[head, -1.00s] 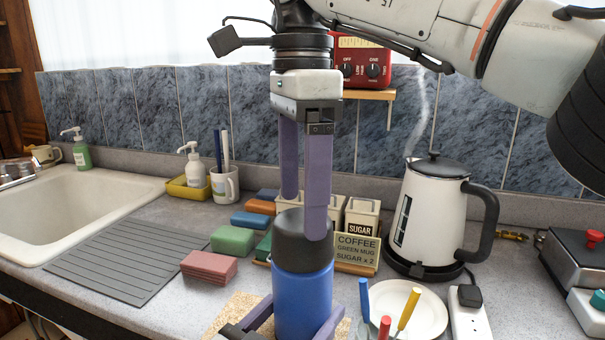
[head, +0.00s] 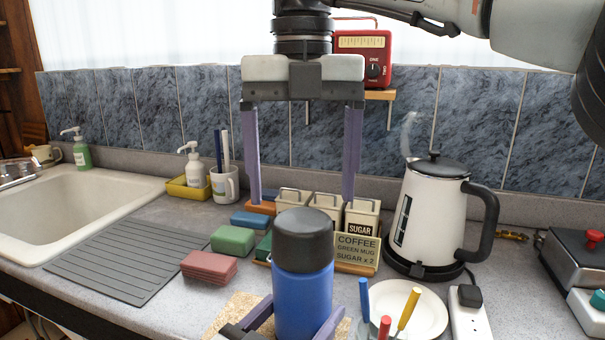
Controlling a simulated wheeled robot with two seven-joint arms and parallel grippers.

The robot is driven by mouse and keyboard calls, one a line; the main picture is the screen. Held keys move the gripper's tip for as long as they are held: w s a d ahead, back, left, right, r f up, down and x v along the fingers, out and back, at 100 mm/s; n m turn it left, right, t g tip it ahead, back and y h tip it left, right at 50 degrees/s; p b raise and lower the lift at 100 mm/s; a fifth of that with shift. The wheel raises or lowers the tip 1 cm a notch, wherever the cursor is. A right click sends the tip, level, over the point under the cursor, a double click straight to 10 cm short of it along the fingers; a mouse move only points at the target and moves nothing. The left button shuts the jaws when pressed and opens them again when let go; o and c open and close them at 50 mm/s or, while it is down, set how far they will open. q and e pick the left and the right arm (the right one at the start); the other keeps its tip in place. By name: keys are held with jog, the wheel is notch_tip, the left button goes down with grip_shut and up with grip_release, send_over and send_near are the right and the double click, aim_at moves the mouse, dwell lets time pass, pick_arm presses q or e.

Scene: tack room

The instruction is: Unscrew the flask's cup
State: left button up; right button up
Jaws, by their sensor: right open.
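The blue flask (head: 303,303) stands upright at the front centre, its base cut off by the picture's lower edge. Its dark grey cup (head: 303,242) sits on top of it. My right gripper (head: 303,200) points down above and behind the cup, its purple fingers wide apart and empty, not touching the cup. My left gripper (head: 290,326) is low at the bottom edge, with one purple finger on each side of the flask's lower body. Its fingertips are partly hidden, and whether they touch the flask is hard to see.
A white kettle (head: 433,215) stands at the right behind a white plate (head: 419,312). Canisters (head: 327,207) and a coffee sign (head: 357,249) stand behind the flask. Coloured blocks (head: 209,265) lie to the left, beside a grey drain mat (head: 125,262) and a sink (head: 85,205).

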aim_at(303, 219)
jog(key=shift+f, duration=3.85)
jog(key=c, duration=1.1)
jog(key=n, duration=0.4)
jog(key=shift+n, duration=0.4)
jog(key=n, duration=0.4)
jog(key=shift+n, duration=0.4)
jog(key=shift+r, duration=0.25)
jog(key=shift+r, duration=0.9)
